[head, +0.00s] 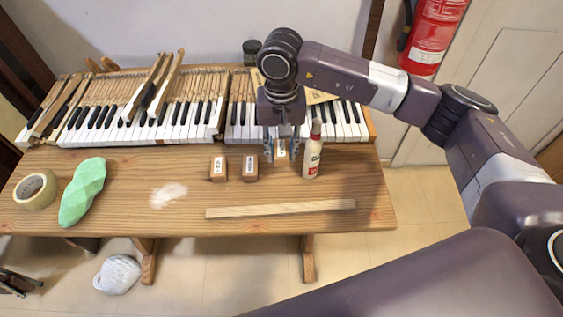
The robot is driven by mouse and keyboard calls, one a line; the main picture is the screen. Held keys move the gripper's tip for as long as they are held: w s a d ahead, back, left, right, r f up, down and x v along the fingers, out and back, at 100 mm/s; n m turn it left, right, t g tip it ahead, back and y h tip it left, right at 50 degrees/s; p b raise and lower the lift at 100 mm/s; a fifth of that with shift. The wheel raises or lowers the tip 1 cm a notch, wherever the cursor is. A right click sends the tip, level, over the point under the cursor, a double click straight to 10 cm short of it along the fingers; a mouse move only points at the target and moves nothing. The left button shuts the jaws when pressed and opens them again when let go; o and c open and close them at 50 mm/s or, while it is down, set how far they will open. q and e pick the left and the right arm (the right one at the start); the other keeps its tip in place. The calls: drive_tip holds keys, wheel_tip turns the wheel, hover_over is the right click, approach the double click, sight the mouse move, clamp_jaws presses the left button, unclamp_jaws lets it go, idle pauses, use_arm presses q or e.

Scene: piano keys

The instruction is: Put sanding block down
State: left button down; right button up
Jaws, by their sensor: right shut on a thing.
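My right gripper (282,148) points down just in front of the piano keys, between the labelled blocks and the glue bottle. It is shut on a small brown sanding block (281,154) with a white label. The fingers partly cover this block, and I cannot tell whether it touches the table. Two similar labelled blocks stand on the wooden table (120,215) to its left: one at the far left (218,169) and one nearer (250,169). My left gripper is not in view.
A white glue bottle (313,155) stands close on the right of the gripper. Piano keys (180,120) line the back. A wooden strip (280,209) lies in front, with pale powder (168,195), a green cloth-like item (83,190) and a tape roll (36,190) to the left.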

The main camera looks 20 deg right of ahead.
sight(281, 173)
drive_tip(key=shift+f, duration=0.6)
drive_tip(key=shift+a+f, duration=0.15)
drive_tip(key=shift+f, duration=0.35)
wheel_tip(281, 173, down, 4)
drive_tip(key=shift+r+p, duration=0.25)
drive_tip(key=shift+p, duration=0.1)
drive_tip(key=shift+f, duration=0.2)
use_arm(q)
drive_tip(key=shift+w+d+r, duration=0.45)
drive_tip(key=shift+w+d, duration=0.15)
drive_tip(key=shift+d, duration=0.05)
use_arm(e)
drive_tip(key=shift+f+b, duration=0.15)
drive_tip(key=shift+b, duration=0.15)
drive_tip(key=o, duration=1)
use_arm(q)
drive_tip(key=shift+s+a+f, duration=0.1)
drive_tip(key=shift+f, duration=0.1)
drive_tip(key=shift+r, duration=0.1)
